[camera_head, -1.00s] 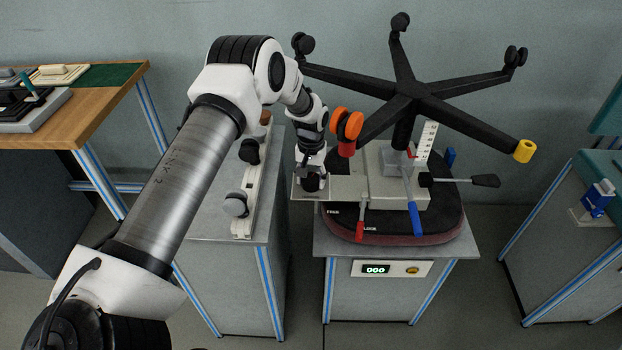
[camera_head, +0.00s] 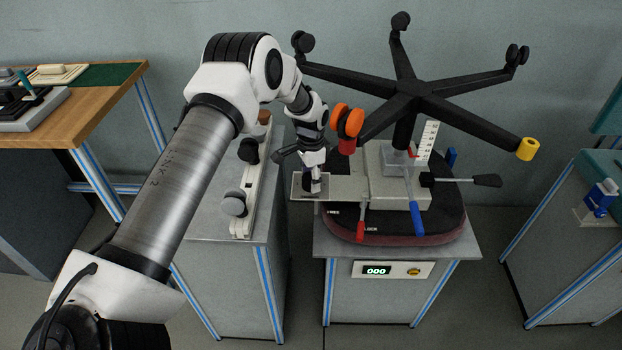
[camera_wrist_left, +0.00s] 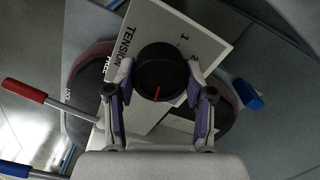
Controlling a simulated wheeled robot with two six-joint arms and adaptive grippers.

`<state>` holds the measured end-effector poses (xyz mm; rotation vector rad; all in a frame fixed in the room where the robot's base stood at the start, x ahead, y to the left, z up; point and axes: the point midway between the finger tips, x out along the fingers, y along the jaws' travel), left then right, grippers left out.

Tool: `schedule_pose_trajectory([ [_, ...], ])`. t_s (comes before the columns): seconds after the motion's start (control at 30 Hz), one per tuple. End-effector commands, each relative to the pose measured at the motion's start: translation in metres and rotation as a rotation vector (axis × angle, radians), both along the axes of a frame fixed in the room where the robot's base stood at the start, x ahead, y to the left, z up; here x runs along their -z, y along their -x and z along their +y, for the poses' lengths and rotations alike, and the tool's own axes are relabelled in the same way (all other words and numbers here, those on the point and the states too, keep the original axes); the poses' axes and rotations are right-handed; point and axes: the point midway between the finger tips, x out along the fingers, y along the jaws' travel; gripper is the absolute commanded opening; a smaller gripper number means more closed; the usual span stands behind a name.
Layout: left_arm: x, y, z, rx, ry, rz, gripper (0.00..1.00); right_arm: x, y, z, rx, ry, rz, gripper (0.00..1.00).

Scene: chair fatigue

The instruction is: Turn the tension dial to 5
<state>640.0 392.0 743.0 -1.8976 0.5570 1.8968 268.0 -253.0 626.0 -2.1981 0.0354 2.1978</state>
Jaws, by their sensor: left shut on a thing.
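The tension dial (camera_wrist_left: 160,68) is a round black knob with a red pointer mark. It sits on a pale plate (camera_wrist_left: 185,22) printed with TENSION and the numbers 1 and 2; any other numbers are hidden. In the left wrist view the red mark points toward the bottom, slightly left, away from the visible numbers. My left gripper (camera_wrist_left: 158,78) is shut on the dial, one finger on each side. In the head view the left gripper (camera_head: 312,183) is at the plate on the left of the chair mechanism (camera_head: 385,205). My right gripper is not in view.
The upturned chair base (camera_head: 415,90) has an orange caster (camera_head: 347,121) close to my left wrist. A red lever (camera_head: 361,222), a blue lever (camera_head: 416,215) and a black lever (camera_head: 470,181) stick out of the mechanism. The bench display (camera_head: 376,270) reads 000.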

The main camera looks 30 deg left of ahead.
Motion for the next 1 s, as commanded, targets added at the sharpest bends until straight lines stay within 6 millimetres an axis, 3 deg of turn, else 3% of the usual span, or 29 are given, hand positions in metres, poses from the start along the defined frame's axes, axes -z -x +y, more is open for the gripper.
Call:
schedule_pose_trajectory([
  [0.3, 0.0014, 0.0013, -0.0002, 0.104, 0.001, 0.004, 0.18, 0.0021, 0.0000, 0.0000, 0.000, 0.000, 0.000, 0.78],
  [0.77, 0.0013, 0.0012, -0.0003, 0.118, 0.000, 0.004, 0.18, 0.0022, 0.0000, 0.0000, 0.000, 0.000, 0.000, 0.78],
  [0.8, 0.0013, 0.0012, -0.0003, 0.118, 0.000, 0.004, 0.67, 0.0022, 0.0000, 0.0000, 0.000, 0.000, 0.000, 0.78],
  [0.83, 0.0012, 0.0012, -0.0003, 0.118, 0.000, 0.004, 0.78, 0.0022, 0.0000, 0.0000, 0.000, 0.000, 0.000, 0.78],
  [1.0, 0.0007, 0.0007, -0.0002, 0.117, 0.000, 0.002, 0.78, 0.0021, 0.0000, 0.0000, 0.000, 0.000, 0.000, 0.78],
])
